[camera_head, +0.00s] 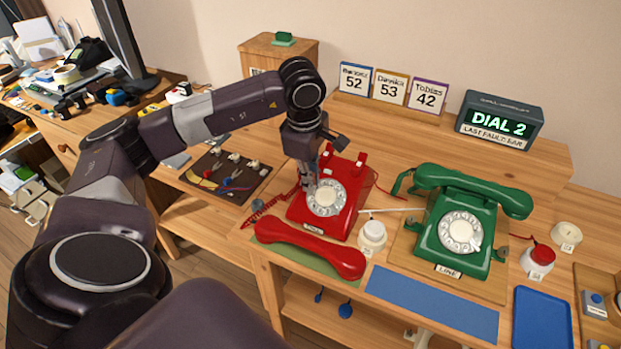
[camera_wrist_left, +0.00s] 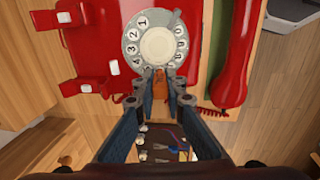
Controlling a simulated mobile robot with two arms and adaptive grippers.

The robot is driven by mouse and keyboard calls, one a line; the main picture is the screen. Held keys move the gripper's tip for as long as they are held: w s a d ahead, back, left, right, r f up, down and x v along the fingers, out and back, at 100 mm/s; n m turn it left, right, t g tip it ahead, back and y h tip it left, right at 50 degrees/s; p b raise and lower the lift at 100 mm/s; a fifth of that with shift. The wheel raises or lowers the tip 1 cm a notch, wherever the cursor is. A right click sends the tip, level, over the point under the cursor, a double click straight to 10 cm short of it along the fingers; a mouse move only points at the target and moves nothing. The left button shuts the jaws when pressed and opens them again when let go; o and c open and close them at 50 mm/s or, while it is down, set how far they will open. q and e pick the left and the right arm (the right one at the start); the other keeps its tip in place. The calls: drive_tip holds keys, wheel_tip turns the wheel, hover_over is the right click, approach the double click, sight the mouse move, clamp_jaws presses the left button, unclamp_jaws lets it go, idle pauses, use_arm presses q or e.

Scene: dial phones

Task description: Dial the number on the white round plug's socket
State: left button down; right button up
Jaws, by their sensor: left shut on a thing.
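The red dial phone (camera_head: 345,190) stands on the table with its handset (camera_head: 310,248) lying off its cradle in front. Its white rotary dial (camera_head: 327,197) also shows in the left wrist view (camera_wrist_left: 157,45). My left gripper (camera_head: 308,188) is at the dial's left edge, pointing down; in the wrist view its fingertips (camera_wrist_left: 160,76) are close together at the dial's rim, shut there. The exact grip is partly hidden. A white round plug (camera_head: 373,231) sits in a labelled socket between the phones; I cannot read its label surely. My right gripper is not in view.
A green phone (camera_head: 465,225) with its handset on stands to the right. A sign (camera_head: 499,121) reads "DIAL 2". Cards reading 52 (camera_head: 355,80), 53 (camera_head: 391,88) and 42 (camera_head: 428,96) stand behind. A red plug (camera_head: 543,255) and blue tray (camera_head: 541,318) are at right.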

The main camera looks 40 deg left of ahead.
use_arm(q)
drive_tip(key=shift+w, duration=0.1)
drive_tip(key=shift+w+r, duration=0.25)
drive_tip(key=shift+w, duration=0.25)
drive_tip(key=shift+w+r, duration=0.1)
drive_tip(key=shift+w, duration=0.05)
drive_tip(key=shift+w+d+r+p, duration=0.1)
drive_tip(key=shift+w+d+p, duration=0.1)
drive_tip(key=shift+w+p, duration=0.2)
drive_tip(key=shift+w+d+r, duration=0.25)
drive_tip(key=shift+w+d, duration=0.1)
drive_tip(key=shift+w, duration=0.1)
drive_tip(key=shift+w+d, duration=0.1)
drive_tip(key=shift+d, duration=0.05)
